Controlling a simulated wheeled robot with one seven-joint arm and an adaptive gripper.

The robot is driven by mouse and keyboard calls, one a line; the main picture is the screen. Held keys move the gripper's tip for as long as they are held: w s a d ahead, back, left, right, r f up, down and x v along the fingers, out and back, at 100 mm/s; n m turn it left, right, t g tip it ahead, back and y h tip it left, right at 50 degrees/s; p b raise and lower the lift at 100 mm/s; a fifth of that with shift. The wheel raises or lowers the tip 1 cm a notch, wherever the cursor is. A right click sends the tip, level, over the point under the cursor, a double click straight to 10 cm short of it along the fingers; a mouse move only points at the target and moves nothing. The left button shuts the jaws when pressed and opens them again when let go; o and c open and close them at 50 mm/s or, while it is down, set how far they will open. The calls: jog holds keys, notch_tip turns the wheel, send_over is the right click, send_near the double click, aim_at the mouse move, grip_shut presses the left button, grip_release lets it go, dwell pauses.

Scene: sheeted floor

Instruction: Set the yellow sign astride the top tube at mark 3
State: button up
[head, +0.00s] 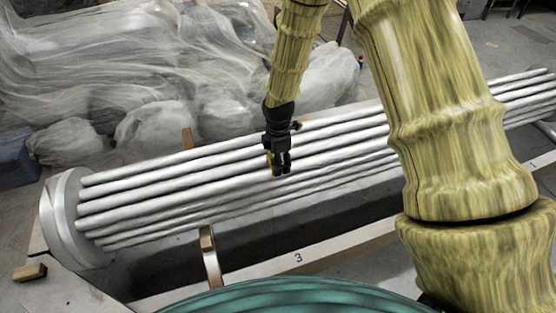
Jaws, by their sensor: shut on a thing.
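My gripper (280,168) points down over the tube bundle, a little left of the picture's middle. It is shut on the yellow sign (269,160), of which only a thin yellow sliver shows beside the dark fingers. The rest of the sign is hidden, and I cannot tell whether it touches a tube. The top tube (140,171) is one of several long pale tubes running from lower left to upper right. The black mark 3 (298,258) is on the pale front beam, nearer to me than the gripper and slightly to its right.
A round pale end plate (60,215) holds the tubes at left. A strap with a wooden block (207,240) stands at the front. A small wood block (30,271) lies at lower left. Plastic sheeting (130,60) heaps behind the bundle. My arm covers the tubes at right.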

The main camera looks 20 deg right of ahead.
jog(key=shift+f, duration=1.05)
jog(key=shift+r, duration=0.15)
jog(key=shift+r+p, duration=3.1)
jog(key=shift+r, duration=0.3)
jog(key=r+m+p, duration=0.1)
jog(key=s+r+m+p, duration=0.1)
jog(key=m, duration=0.1)
jog(key=s+r+m+p, duration=0.1)
jog(key=m, duration=0.1)
jog(key=shift+a+r, duration=0.15)
jog(key=shift+a, duration=0.15)
jog(key=s+r+m+p, duration=0.4)
jog(key=r+m+p, duration=0.2)
jog(key=m, duration=0.7)
jog(key=shift+s+a+r+p, duration=0.3)
jog(key=shift+s+a+r, duration=0.15)
jog(key=shift+r, duration=0.1)
